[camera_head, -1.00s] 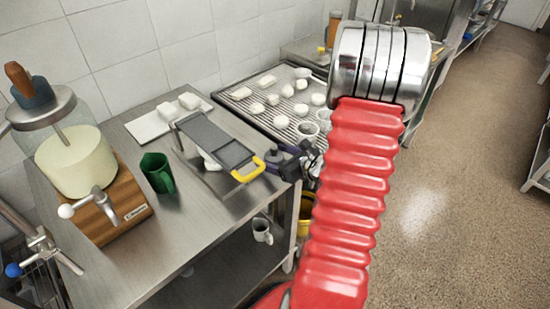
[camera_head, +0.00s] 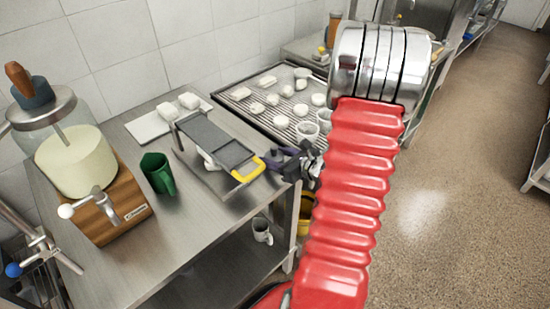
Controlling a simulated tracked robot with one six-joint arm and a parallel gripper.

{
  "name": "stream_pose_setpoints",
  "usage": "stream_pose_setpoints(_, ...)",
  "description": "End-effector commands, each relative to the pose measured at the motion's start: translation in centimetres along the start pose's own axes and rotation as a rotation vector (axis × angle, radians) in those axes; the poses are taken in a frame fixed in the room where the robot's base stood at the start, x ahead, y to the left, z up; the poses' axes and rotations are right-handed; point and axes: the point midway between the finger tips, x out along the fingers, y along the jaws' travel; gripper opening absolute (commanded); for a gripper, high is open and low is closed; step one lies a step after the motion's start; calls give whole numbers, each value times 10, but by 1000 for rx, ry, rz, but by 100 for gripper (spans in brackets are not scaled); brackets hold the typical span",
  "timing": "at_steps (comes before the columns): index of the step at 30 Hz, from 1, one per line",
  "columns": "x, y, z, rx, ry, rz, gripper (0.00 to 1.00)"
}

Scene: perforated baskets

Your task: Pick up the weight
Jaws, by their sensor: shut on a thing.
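My gripper (camera_head: 298,163) is small and dark in the picture, beside the front right corner of the steel table. It is shut on a small dark purple thing (camera_head: 274,161), which I take to be the weight. The thing is close to the yellow handle of the slicer (camera_head: 248,170); I cannot tell whether they touch. My red arm covers the area to the right of the gripper, and the exact grip is too small to make out.
Behind is a rack (camera_head: 245,104) with several white pieces and cups. A mug (camera_head: 261,231) stands on the lower shelf. The floor at right is open.

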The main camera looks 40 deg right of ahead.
Motion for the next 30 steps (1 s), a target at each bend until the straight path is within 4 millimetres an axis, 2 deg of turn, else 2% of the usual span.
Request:
stream_pose_setpoints(5,0,0,0,0,0,0,0)
stream_pose_setpoints(19,-2,-1,5,-3,-4,-1,0)
stream_pose_setpoints(23,-4,-1,12,-4,-4,-1,0)
stream_pose_setpoints(30,-14,-1,35,-5,-6,-2,0)
